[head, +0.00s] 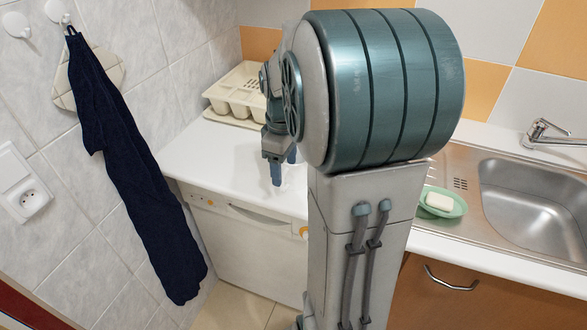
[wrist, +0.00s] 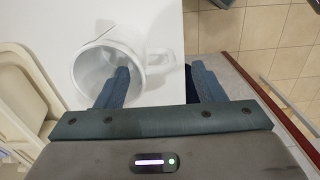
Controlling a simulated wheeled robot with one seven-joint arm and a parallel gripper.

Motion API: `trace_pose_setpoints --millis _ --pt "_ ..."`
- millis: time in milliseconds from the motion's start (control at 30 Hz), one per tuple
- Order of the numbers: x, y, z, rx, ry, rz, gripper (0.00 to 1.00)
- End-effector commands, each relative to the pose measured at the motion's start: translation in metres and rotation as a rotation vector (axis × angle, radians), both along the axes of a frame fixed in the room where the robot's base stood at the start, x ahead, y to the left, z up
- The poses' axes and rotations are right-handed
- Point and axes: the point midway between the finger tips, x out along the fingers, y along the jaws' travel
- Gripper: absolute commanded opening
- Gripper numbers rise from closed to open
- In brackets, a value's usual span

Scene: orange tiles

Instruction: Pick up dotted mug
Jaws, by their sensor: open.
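A white mug (wrist: 84,66) stands on the white counter in the wrist view, its round opening facing the camera and its handle (wrist: 174,62) pointing right. No dots can be made out on it. My gripper (wrist: 160,72) is open. Its left finger overlaps the mug's opening in the picture, and its right finger is to the right of the handle, so the handle shows between them. I cannot tell how far the fingertips are above the mug. In the head view my gripper (head: 283,172) points down over the counter. The mug is not clearly visible there, with my arm in front.
A cream dish rack (head: 236,92) stands at the back of the counter (head: 205,150); it also shows at the left in the wrist view (wrist: 22,85). A green soap dish (head: 446,211) sits by the steel sink (head: 530,195). A dark towel (head: 125,150) hangs on the left wall.

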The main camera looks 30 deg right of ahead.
Motion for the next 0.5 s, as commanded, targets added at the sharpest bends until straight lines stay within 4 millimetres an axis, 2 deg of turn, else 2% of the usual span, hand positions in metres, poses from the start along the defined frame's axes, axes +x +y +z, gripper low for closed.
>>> trace_pose_setpoints --millis 133,400,467,500 --pt "0.0 0.0 -0.018 0.0 0.001 -0.001 0.62" --pt "0.0 0.0 -0.021 -0.001 -0.001 0.0 0.62" --pt "0.0 0.0 -0.021 -0.001 -0.001 0.0 0.49" --pt "0.0 0.0 -0.021 -0.001 -0.001 0.0 0.37"
